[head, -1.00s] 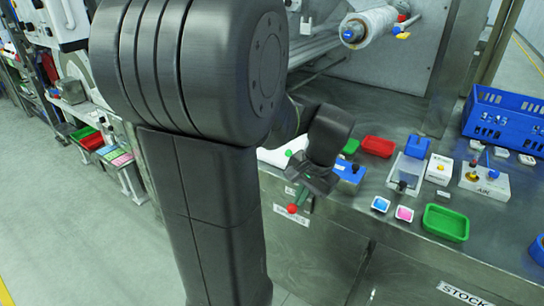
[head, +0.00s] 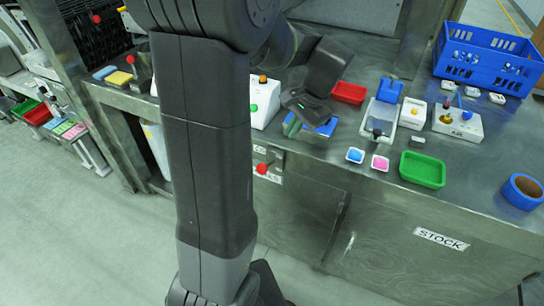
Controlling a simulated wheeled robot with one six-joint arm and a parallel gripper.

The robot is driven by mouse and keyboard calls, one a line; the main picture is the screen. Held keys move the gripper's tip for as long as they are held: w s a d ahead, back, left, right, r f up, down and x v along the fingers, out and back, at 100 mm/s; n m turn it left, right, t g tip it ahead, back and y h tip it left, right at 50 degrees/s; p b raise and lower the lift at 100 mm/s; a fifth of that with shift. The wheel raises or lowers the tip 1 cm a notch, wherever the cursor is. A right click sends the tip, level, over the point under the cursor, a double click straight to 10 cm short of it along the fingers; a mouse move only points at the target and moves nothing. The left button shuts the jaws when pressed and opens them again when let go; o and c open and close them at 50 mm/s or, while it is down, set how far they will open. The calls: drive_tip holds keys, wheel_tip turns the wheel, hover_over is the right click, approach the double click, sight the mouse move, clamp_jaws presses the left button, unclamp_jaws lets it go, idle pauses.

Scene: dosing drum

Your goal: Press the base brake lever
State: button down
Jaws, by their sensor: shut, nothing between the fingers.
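The brake lever's red knob (head: 261,169) shows at the front face of the steel bench, just right of my upright arm link. A white label (head: 268,178) sits just below it, partly hidden by my arm. The lever's shaft is hard to make out. My gripper (head: 291,127) is shut and empty over the bench's front edge, up and right of the red knob and apart from it. Its dark body covers part of a blue tray (head: 327,128).
The bench (head: 340,172) holds a red tray (head: 348,93), a green tray (head: 422,170), a blue crate (head: 487,60), a blue tape roll (head: 522,191) and a white box with a joystick (head: 457,122). Open floor (head: 90,240) lies at the left.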

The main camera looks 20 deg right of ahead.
drive_tip(key=w+a+f, duration=0.1)
drive_tip(key=a+f, duration=0.4)
drive_tip(key=f, duration=0.5)
drive_tip(key=shift+w, duration=0.25)
drive_tip(key=shift+f, duration=0.1)
